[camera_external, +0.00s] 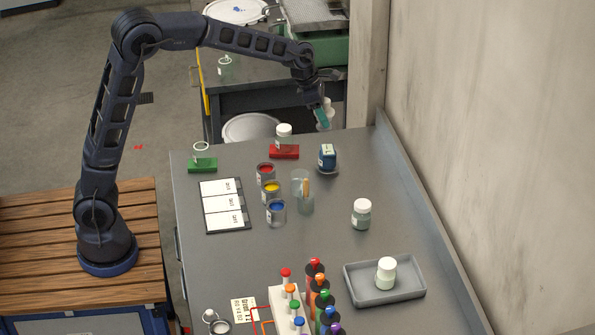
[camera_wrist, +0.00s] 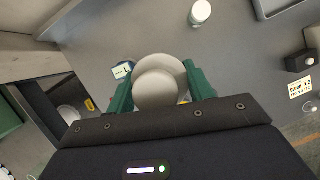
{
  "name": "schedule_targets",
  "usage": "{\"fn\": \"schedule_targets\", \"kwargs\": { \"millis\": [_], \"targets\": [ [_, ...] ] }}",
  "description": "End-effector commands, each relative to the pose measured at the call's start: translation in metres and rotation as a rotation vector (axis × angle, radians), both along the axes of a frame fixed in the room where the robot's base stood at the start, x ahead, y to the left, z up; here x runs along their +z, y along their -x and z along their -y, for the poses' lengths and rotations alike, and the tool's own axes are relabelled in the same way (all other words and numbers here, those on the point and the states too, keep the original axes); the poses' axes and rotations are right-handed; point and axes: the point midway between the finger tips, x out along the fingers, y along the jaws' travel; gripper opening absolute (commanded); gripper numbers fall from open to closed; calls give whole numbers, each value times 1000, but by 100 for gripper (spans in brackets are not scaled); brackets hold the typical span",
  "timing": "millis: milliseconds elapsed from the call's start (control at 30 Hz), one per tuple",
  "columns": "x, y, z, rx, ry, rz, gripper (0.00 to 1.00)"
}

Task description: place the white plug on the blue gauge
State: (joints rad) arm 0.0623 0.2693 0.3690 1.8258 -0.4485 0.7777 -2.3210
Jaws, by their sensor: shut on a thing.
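My gripper (camera_external: 322,116) has teal fingers and hangs above the far edge of the grey table. In the wrist view, my gripper (camera_wrist: 160,88) is shut on the white plug (camera_wrist: 158,82), a round stepped piece between the fingers. The plug (camera_external: 327,107) is partly hidden by a finger in the external view. A blue block with a white label, which I take for the blue gauge (camera_external: 327,157), stands on a dark round base at the table's far right. It lies below the gripper in the picture, apart from the plug. In the wrist view the blue gauge (camera_wrist: 122,70) is partly hidden.
A red block (camera_external: 284,152) carrying a white-capped jar and a green block (camera_external: 202,165) stand left of the gauge. Paint cans (camera_external: 271,192) and a glass (camera_external: 305,204) stand nearer. A jar (camera_external: 361,214) and a grey tray (camera_external: 358,291) are at the right, near the wall.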

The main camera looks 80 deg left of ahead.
Motion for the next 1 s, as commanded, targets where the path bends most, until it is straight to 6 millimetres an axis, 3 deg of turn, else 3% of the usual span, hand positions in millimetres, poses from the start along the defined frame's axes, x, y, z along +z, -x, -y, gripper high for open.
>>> {"fn": "schedule_targets", "kwargs": {
  "millis": [33, 200, 400, 567, 1000],
  "targets": [
    [4, -10, -22, 45, -4, 0, 26],
    [17, -33, -79, 165, -12, 2, 26],
    [26, -45, -119, 250, -18, 2, 26],
    [20, -47, -129, 272, -19, 1, 26],
    [-72, -46, -129, 270, -19, -1, 26]
  ]
}}
